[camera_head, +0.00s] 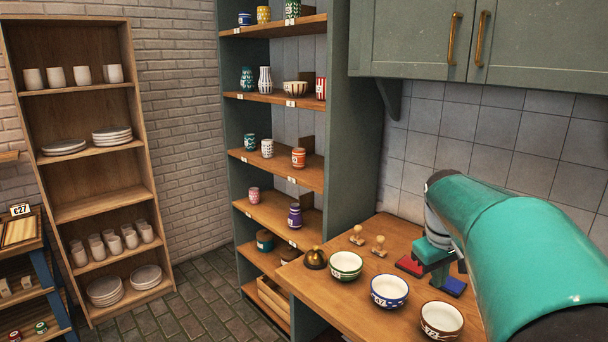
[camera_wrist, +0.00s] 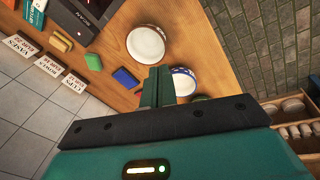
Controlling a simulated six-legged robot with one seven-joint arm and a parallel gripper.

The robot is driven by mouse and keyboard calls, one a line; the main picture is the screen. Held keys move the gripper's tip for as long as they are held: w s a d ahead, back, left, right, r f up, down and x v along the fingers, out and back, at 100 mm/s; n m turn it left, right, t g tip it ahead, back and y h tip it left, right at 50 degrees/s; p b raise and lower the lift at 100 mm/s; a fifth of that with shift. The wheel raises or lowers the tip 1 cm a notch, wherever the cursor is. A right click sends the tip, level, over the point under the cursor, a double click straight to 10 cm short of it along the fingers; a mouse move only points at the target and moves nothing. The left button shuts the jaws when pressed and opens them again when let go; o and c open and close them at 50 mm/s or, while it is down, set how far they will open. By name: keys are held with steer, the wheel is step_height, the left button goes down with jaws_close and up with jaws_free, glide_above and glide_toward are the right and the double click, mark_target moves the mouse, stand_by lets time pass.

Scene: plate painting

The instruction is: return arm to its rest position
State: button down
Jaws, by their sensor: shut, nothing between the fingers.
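My arm (camera_head: 530,240) reaches in from the right of the head view, over the wooden counter (camera_head: 320,285). My gripper (camera_wrist: 158,75) shows in the wrist view with its two green fingers together and nothing between them. Below it stand a white bowl with a brown rim (camera_wrist: 147,44) and a blue-patterned bowl (camera_wrist: 185,82), which the fingers partly cover. In the head view the bowls stand in a row: green-patterned (camera_head: 345,265), blue-patterned (camera_head: 388,291) and brown-rimmed (camera_head: 441,320). The fingers seem apart from the bowls.
A brass bell (camera_head: 315,259) and two small wooden knobs (camera_head: 357,236) stand on the counter. Red (camera_head: 410,266) and blue (camera_head: 453,286) blocks lie beneath my arm. A cabinet (camera_head: 420,40) hangs above. Shelves of pots (camera_head: 280,175) and plates (camera_head: 100,200) stand left, with open floor between.

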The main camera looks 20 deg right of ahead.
steer(key=s+a+f+t+y, duration=0.1)
steer(key=s+a, duration=0.5)
steer(key=a, duration=0.7)
steer(key=s+a+f+t+y, duration=0.1)
steer(key=s+a+f+t, duration=0.1)
steer(key=s+a, duration=0.5)
steer(key=a+t, duration=0.1)
steer(key=a, duration=0.5)
